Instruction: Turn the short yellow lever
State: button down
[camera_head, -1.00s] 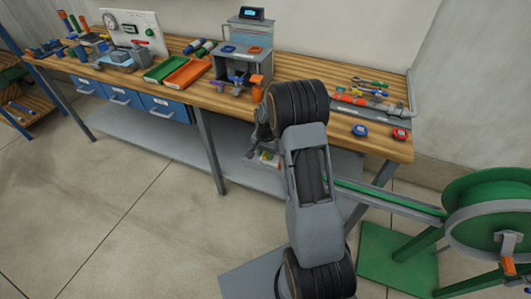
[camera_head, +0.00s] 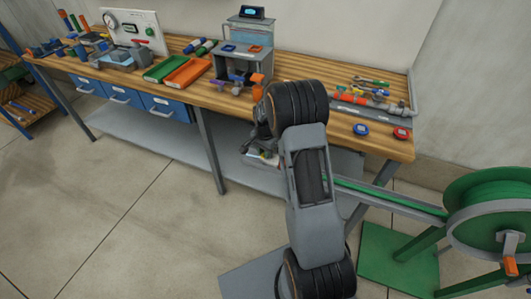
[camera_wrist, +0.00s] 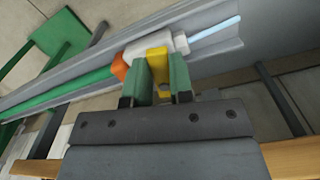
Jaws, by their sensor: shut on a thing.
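The short yellow lever (camera_wrist: 157,58) stands up from a white fitting (camera_wrist: 180,42) in the wrist view. An orange collar (camera_wrist: 119,67) and a green hose (camera_wrist: 70,91) join the fitting on the left, and a pale blue tube (camera_wrist: 215,31) on the right. My gripper (camera_wrist: 158,76) is shut on the lever, one green finger on each side. In the head view my arm hides the lever, and only a small part of my gripper's end shows below the bench top.
A grey rail (camera_head: 390,201) carries the green hose towards a green reel (camera_head: 490,215) at the right. The wooden workbench (camera_head: 310,105) with tools stands behind my arm. A grey shelf (camera_head: 170,140) runs under it.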

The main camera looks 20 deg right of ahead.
jog(key=m, duration=0.3)
jog(key=shift+w+a+m+b, duration=0.2)
jog(key=shift+w+m+b, duration=0.15)
jog(key=shift+w+m, duration=0.05)
jog(key=m, duration=0.1)
jog(key=w+m, duration=0.1)
jog(key=m, duration=0.1)
jog(key=shift+m, duration=0.3)
jog(key=m, duration=0.3)
jog(key=shift+w+d+m+b, duration=0.15)
jog(key=shift+w+m+b, duration=0.15)
jog(key=shift+w+b, duration=0.1)
jog(key=shift+w+d+m, duration=0.15)
jog(key=shift+m, duration=0.9)
jog(key=shift+w+d+m, duration=0.15)
jog(key=shift+m, duration=0.9)
jog(key=c, duration=1)
grip_release()
